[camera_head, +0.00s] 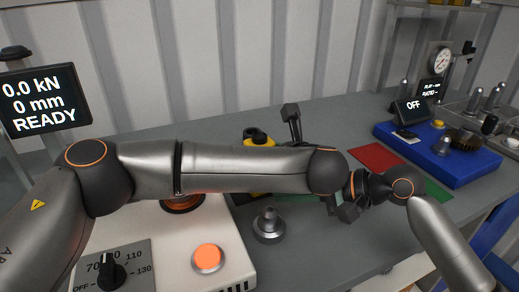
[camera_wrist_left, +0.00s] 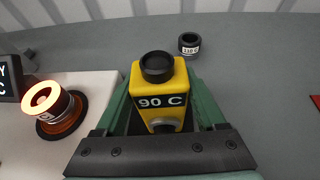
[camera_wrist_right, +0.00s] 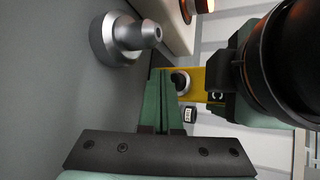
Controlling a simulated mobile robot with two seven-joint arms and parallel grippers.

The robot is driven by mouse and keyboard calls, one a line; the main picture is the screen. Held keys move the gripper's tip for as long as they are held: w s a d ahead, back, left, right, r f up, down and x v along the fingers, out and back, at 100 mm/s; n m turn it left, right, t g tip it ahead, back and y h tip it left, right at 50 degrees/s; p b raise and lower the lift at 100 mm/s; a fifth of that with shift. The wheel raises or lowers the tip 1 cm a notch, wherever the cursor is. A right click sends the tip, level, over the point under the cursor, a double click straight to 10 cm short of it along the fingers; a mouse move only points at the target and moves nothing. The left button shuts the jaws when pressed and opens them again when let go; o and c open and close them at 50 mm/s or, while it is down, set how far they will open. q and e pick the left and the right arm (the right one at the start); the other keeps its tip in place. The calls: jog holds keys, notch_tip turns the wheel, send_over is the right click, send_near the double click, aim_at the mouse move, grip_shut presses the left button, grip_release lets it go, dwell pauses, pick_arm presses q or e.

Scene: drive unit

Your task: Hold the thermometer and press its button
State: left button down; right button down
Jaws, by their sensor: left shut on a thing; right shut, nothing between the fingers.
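The yellow thermometer (camera_wrist_left: 158,85) has a black round top, a "90 C" display and a grey button at its lower front. My left gripper (camera_wrist_left: 163,100) is shut on it, green fingers along both sides. In the head view my left arm hides most of the thermometer (camera_head: 262,140). My right gripper (camera_head: 298,197) is shut and empty, partly hidden below my left arm. In the right wrist view its green fingertips (camera_wrist_right: 163,78) are beside the thermometer's button (camera_wrist_right: 180,81); I cannot tell if they touch.
A glowing heater (camera_wrist_left: 48,103) on the white unit is left of the thermometer. A ring with a label (camera_wrist_left: 189,44) lies behind it. A metal knob-shaped part (camera_head: 268,224) stands near the white unit's orange button (camera_head: 207,257). A blue tray (camera_head: 440,155) is at right.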

jog(key=shift+s+d, duration=0.4)
jog(key=shift+s, duration=0.35)
jog(key=shift+s+d, duration=0.4)
jog(key=shift+s, duration=0.4)
jog(key=shift+s+d, duration=0.4)
jog(key=shift+s, duration=0.35)
pick_arm(q)
grip_release()
jog(key=shift+s, duration=0.1)
